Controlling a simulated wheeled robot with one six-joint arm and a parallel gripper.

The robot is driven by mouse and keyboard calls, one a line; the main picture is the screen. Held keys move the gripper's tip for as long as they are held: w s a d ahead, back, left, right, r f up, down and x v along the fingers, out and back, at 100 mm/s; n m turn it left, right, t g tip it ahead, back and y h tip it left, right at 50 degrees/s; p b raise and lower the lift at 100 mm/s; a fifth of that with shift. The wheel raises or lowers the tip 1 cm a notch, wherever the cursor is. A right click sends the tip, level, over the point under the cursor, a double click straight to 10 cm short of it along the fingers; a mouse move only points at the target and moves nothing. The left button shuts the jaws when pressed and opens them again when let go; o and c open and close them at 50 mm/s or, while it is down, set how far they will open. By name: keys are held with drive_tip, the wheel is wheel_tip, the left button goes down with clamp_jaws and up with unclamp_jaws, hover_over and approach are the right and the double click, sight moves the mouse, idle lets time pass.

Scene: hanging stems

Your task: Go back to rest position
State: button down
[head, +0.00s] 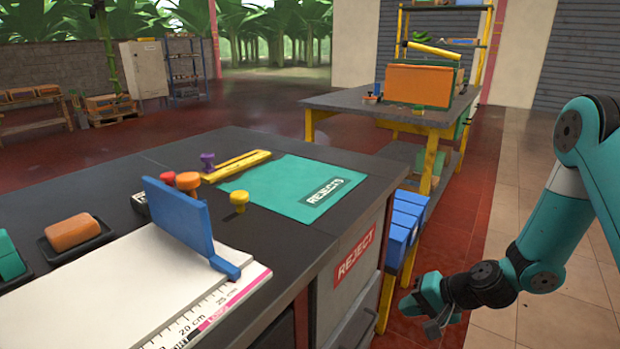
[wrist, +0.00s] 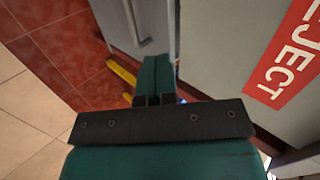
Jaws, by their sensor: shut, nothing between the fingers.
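My gripper (head: 408,304) hangs low at the right of the table in the head view, beside the cabinet with the red REJECT label (head: 355,254). In the wrist view its fingers (wrist: 153,80) are together with nothing between them. The wrist view looks down past the cabinet side, with part of the REJECT label (wrist: 293,60) at the right and floor tiles at the left. My arm is bent, coming in from the right edge of the head view.
Blue bins (head: 399,232) stand beside the cabinet. A second table (head: 340,101) is farther back. Tiled floor at the right is open.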

drive_tip(key=s+a+r+n+g, duration=0.2)
drive_tip(key=s+a+r+n, duration=0.2)
drive_tip(key=r, duration=0.4)
drive_tip(key=s+a+r+n+g, duration=0.1)
drive_tip(key=s+a+r+n, duration=0.2)
drive_tip(key=a+r, duration=0.35)
drive_tip(key=s+r+n+g+h, duration=0.1)
drive_tip(key=s+r+n+h, duration=0.15)
drive_tip(key=s+r, duration=0.5)
drive_tip(key=s+r+n+g+h, duration=0.1)
drive_tip(key=s+r+n, duration=0.3)
drive_tip(key=s, duration=0.6)
wheel_tip(320, 180, up, 19)
drive_tip(key=p, duration=1.9)
drive_tip(key=shift+w+d+r, duration=0.15)
drive_tip(key=shift+r, duration=0.05)
